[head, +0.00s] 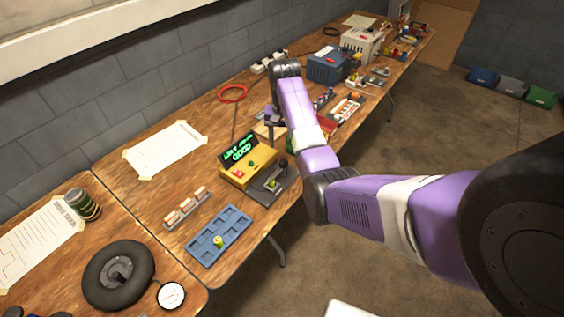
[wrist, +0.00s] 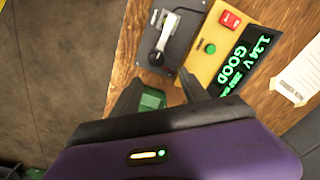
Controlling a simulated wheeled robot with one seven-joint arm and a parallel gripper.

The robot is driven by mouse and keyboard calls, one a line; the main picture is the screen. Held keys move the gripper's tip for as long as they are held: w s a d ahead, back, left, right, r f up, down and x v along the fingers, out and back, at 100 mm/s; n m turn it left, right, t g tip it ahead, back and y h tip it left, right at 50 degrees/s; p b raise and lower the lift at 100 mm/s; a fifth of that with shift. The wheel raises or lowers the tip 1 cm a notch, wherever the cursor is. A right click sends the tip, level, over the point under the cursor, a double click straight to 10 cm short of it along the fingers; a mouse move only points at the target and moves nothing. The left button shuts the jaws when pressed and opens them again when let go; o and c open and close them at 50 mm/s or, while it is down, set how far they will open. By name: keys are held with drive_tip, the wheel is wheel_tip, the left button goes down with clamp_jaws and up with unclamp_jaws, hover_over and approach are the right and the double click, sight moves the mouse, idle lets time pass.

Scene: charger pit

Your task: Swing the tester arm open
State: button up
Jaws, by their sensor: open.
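A dark grey plate (wrist: 182,42) adjoins the box. The silver tester arm (wrist: 165,35) lies across this plate, with a dark round end at its lower end. In the head view the plate (head: 262,190) is small, and the tester arm's pose is hard to tell. My gripper (head: 272,113) is open and empty, beyond the tester. In the wrist view the fingers (wrist: 160,94) are apart and clear of the tester arm.
A blue compartment tray (head: 222,232) and a holder with pale cells (head: 186,207) stand nearer on the bench. A green bin (wrist: 151,99) shows between my fingers. A red ring (head: 233,93) and a blue box (head: 328,66) lie farther back. The bench edge borders open floor.

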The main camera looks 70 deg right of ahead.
sight(284, 162)
drive_tip(key=shift+s+a, duration=0.3)
drive_tip(key=shift+a, duration=0.1)
drive_tip(key=shift+a+f, duration=0.1)
drive_tip(key=shift+f, duration=0.2)
wheel_tip(284, 162, down, 7)
drive_tip(key=shift+f+p, duration=0.15)
drive_tip(key=shift+p, duration=0.15)
clamp_jaws()
idle(0.9)
